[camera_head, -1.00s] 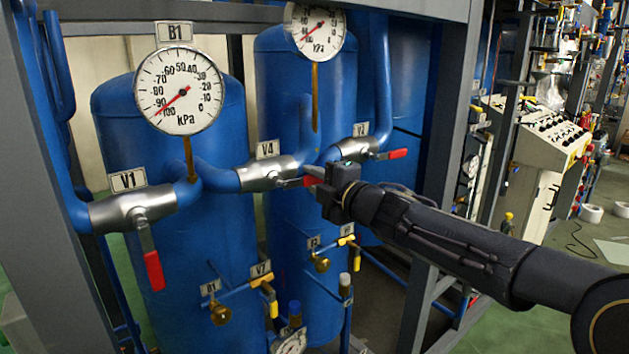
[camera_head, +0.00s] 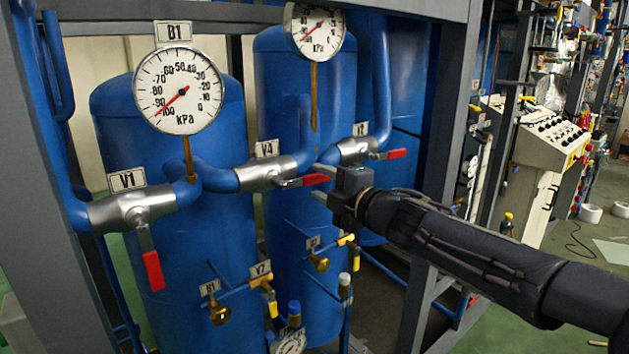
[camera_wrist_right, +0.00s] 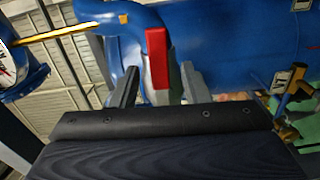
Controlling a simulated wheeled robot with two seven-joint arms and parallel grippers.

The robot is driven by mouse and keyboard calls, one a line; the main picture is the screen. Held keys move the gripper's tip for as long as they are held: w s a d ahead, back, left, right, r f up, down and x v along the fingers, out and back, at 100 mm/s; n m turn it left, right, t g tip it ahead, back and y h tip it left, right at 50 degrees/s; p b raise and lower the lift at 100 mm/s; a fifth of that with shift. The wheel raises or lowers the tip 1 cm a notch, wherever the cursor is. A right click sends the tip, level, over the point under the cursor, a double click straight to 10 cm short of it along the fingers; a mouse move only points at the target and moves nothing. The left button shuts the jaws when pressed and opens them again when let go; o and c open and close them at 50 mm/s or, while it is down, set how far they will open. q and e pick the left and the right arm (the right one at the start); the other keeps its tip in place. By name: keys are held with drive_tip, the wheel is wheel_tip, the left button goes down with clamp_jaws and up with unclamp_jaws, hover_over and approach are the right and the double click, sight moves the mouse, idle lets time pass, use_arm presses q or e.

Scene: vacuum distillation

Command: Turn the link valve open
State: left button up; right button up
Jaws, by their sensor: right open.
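The link valve, labelled V4, is a silver valve body (camera_head: 268,172) in the blue pipe between the two blue tanks. Its red lever (camera_head: 317,179) points right, roughly level in the head view. My left gripper is out of view.
Valve V1 (camera_head: 132,207) on the left has its red lever hanging down. Another red-levered valve (camera_head: 357,150) is just behind the gripper. Pressure gauges (camera_head: 178,91) stand above the pipes. A grey frame post (camera_head: 452,130) rises right of the tanks.

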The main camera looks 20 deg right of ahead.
drive_tip(key=shift+v, duration=2.35)
drive_tip(key=s+d+f+m+g+h, duration=0.2)
drive_tip(key=s+d+f+m+h, duration=0.15)
drive_tip(key=s+f+m, duration=0.35)
drive_tip(key=s+d+f+m+g+h, duration=0.2)
drive_tip(key=s+d+f+m+h, duration=0.25)
drive_tip(key=m, duration=0.45)
drive_tip(key=s+a+f+m+g+y, duration=0.2)
drive_tip(key=s+a+f, duration=0.3)
drive_tip(key=s, duration=0.4)
drive_tip(key=s+a+f+m+g+y, duration=0.3)
drive_tip(key=s+a+f+m+g, duration=0.2)
drive_tip(key=s+f, duration=0.3)
drive_tip(key=shift+s+a+f+y, duration=0.3)
drive_tip(key=shift+s+a, duration=0.25)
drive_tip(key=shift+a, duration=0.15)
